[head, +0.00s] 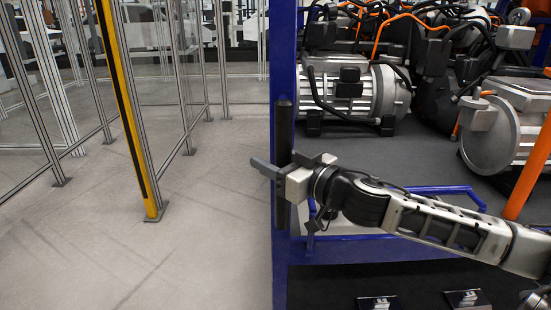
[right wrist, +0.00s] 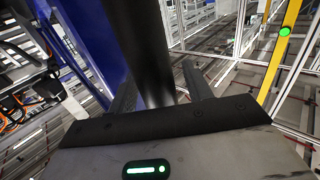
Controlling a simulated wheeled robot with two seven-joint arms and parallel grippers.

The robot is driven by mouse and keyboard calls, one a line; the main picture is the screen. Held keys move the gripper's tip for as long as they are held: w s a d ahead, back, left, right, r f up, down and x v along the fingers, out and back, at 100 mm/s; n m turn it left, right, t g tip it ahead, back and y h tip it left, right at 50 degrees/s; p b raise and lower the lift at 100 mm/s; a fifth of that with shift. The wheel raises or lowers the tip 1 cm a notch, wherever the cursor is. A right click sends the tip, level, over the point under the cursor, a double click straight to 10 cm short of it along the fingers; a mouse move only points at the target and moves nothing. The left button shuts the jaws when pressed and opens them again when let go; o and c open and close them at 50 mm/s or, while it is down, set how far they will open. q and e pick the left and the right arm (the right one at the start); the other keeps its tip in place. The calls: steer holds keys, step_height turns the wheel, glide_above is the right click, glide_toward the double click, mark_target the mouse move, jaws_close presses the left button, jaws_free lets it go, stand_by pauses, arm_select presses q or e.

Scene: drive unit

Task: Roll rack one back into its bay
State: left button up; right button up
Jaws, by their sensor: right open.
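A rack with blue posts (head: 281,270) fills the right of the head view and carries grey drive units on a dark shelf. No number shows on it. A black upright handle (head: 284,125) is fixed to its near left post. My right gripper (head: 288,163) is open at the handle's lower part. In the right wrist view the handle (right wrist: 147,50) passes between the two spread fingers (right wrist: 158,92), with the blue post (right wrist: 88,35) just to its left. I cannot tell whether a finger touches the handle. My left gripper is out of view. I cannot make out the bay.
A yellow-and-black post (head: 128,110) ends the clear-panelled fence (head: 185,80) on the left. Grey floor (head: 210,220) lies open between the fence and the rack. Drive units (head: 355,95) with orange cables crowd the shelf. A blue tubular bar (head: 440,190) shows behind my right arm.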

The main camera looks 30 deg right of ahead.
jaws_close()
stand_by(1.4)
